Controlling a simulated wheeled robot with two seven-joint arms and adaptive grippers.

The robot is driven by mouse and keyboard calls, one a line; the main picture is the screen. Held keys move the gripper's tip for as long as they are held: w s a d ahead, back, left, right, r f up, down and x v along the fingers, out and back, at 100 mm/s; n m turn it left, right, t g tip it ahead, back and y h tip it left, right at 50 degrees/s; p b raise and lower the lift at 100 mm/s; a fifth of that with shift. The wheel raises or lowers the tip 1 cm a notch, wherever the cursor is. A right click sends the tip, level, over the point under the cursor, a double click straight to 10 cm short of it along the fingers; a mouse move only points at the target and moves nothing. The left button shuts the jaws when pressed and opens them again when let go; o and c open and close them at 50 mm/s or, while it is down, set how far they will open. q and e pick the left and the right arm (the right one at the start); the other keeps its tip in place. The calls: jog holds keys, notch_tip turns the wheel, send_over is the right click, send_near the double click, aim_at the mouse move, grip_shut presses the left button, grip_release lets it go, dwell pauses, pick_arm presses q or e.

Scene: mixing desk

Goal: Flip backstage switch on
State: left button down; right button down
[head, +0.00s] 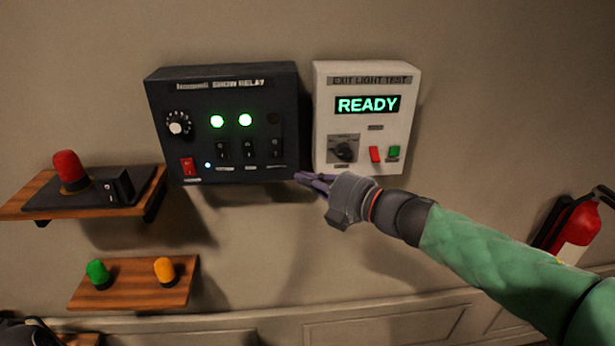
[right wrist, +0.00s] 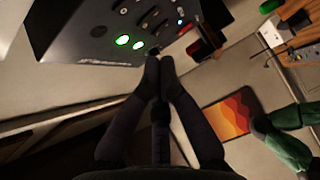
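The dark SHOW RELAY box (head: 290,95) hangs on the wall. It has a row of three black rocker switches: left (head: 222,149), middle (head: 248,149) and right (head: 276,147). Their small labels are unreadable, so I cannot tell which is backstage. Green lamps glow above the left and middle switches; the lamp (head: 273,118) above the right one is dark. My right gripper (head: 301,177) is at the box's lower right corner, below the right switch, with its fingertips together and nothing seen between them. In the right wrist view its fingertips (right wrist: 158,64) point towards the box (right wrist: 70,35). Contact is unclear.
A white EXIT LIGHT TEST box (head: 365,120) reading READY hangs close on the right. A shelf (head: 150,185) with a red beacon (head: 70,170) is at left. A lower shelf (head: 130,295) holds green and orange beacons. A fire extinguisher (head: 577,230) is at far right.

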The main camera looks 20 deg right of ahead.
aim_at(281, 162)
jog(key=shift+w+a+f+p, duration=0.2)
jog(key=shift+w+a, duration=0.2)
jog(key=shift+w, duration=1.35)
jog(key=shift+w+a+f+p, duration=0.15)
jog(key=shift+w+a, duration=0.3)
jog(key=shift+w, duration=1.25)
jog(key=shift+w+a+f+p, duration=0.2)
jog(key=shift+w+a, duration=0.2)
jog(key=shift+w, duration=1.35)
